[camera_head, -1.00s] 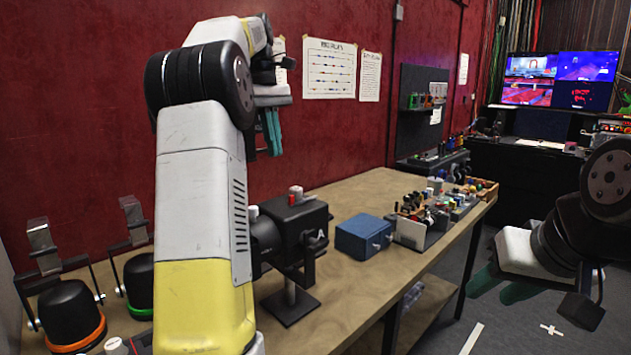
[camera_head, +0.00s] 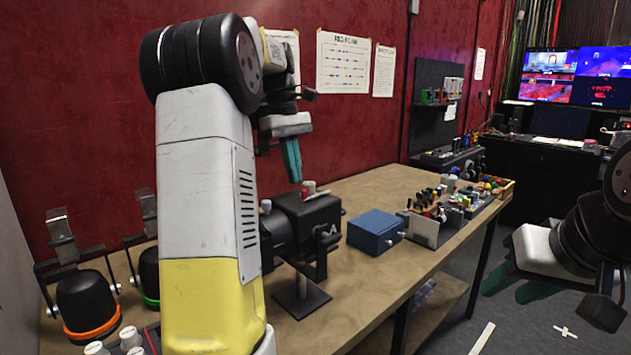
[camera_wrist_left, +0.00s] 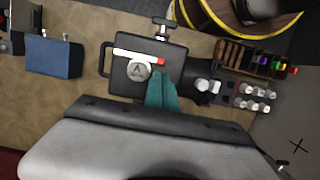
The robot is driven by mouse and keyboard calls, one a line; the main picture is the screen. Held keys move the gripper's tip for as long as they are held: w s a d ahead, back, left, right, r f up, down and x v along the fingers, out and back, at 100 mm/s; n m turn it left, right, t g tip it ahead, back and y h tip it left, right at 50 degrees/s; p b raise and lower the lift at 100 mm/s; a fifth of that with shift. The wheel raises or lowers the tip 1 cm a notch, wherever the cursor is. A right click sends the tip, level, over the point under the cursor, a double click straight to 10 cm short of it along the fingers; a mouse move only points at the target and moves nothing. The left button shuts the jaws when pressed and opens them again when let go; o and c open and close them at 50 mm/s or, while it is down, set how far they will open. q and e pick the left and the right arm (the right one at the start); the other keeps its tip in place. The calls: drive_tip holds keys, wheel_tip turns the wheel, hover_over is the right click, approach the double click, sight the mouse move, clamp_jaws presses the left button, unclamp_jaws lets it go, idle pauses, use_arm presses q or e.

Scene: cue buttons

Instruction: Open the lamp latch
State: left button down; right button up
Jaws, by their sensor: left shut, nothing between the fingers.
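The lamp (camera_head: 312,212) is a black box with a barrel, standing on a post on the bench. The red tip also shows in the head view (camera_head: 310,187). My left gripper (camera_head: 293,178) is shut and empty, pointing down just above the lamp. In the wrist view, its teal fingertips (camera_wrist_left: 161,76) appear beside the knob and below the red tip; contact is unclear. My right gripper (camera_head: 518,285) is open, off the bench.
A blue box (camera_head: 375,233) stands right of the lamp, with a rack of small parts (camera_head: 428,230) beyond. Black domes with an orange ring (camera_head: 88,305) and a green ring stand at the left. White-capped knobs (camera_head: 130,338) are in front. Bare bench lies before the blue box.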

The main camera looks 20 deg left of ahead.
use_arm(q)
drive_tip(key=shift+x, duration=1.15)
